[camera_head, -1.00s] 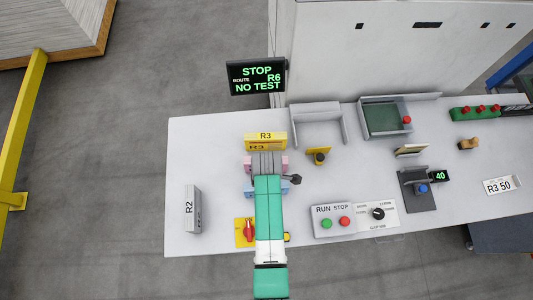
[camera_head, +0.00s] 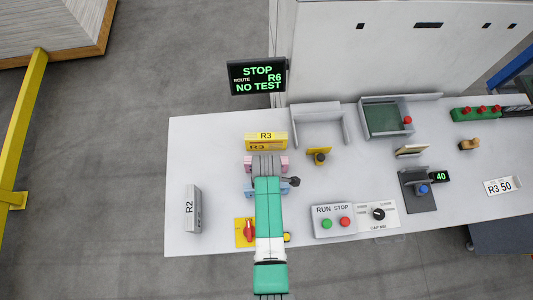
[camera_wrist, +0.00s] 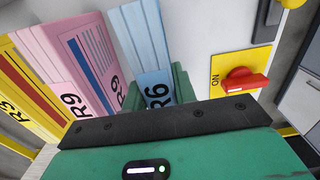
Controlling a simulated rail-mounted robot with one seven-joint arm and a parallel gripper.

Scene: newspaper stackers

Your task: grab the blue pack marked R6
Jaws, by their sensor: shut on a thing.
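The blue pack marked R6 (camera_wrist: 150,42) stands in the middle of the wrist view, its label end close to my gripper. My gripper (camera_wrist: 157,92) has a green finger on each side of this label end and is shut on the pack. In the head view the blue pack (camera_head: 248,191) shows only at its ends, because my arm covers its middle. My fingertips are hidden there under the arm.
A pink pack marked R9 (camera_wrist: 62,45) stands beside the blue one, then a yellow pack marked R3 (camera_head: 266,141). A red rotary switch (camera_head: 249,231) is close by. A grey R2 pack (camera_head: 193,209) stands at left.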

